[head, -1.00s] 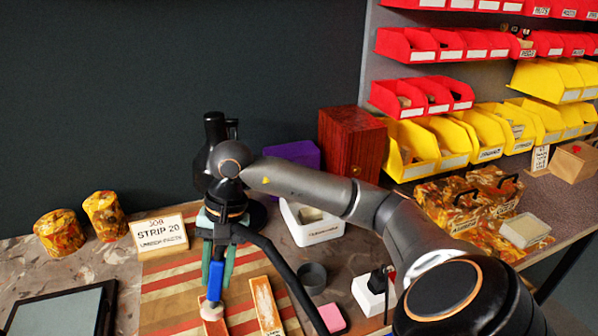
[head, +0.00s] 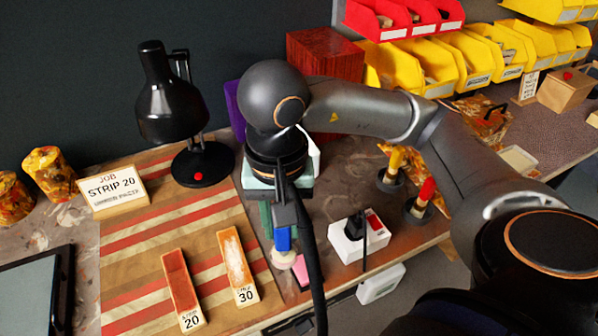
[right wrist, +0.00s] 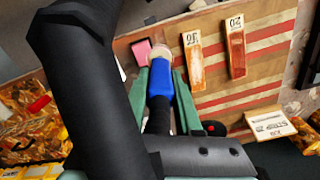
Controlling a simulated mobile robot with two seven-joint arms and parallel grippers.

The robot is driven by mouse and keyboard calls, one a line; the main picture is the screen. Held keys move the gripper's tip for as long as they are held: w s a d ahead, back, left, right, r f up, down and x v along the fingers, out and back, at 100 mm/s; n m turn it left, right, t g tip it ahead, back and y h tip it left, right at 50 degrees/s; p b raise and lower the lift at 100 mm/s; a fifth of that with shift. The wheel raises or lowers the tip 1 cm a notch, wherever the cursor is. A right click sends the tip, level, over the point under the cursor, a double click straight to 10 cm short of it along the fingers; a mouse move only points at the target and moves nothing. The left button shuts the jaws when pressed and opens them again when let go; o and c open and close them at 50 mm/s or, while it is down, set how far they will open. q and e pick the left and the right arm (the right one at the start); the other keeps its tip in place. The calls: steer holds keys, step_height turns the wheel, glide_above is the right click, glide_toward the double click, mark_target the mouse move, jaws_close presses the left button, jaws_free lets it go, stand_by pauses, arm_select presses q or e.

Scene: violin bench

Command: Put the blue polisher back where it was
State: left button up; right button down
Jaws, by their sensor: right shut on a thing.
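My right gripper (head: 284,236) points down and is shut on the blue polisher (head: 283,239), whose pale round pad is at the bottom. In the right wrist view the polisher (right wrist: 160,82) lies between the green fingers, its pad beside a pink block (right wrist: 141,50). In the head view it is at the striped board's right edge, right of strip 30 (head: 238,268). Strip 20 (head: 182,290) lies farther left. I cannot tell the pad's height above the surface. A dark cup seen earlier near the pink block is not visible now, perhaps hidden behind my arm. My left gripper is out of view.
Dark cups hold a yellow-handled tool (head: 391,172) and a red-handled tool (head: 421,203). A white box with a black switch (head: 357,240) stands near the front edge.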

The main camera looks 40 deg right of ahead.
steer(key=w+d+f, duration=0.7)
steer(key=w+f, duration=0.4)
steer(key=f, duration=0.2)
steer(key=shift+w+d+b, duration=0.2)
steer(key=shift+d+b, duration=0.1)
steer(key=shift+d, duration=0.1)
steer(key=shift+f, duration=0.15)
steer(key=c, duration=0.6)
jaws_free()
step_height(320, 180, up, 12)
steer(key=shift+r+p, duration=0.2)
steer(key=shift+p, duration=0.1)
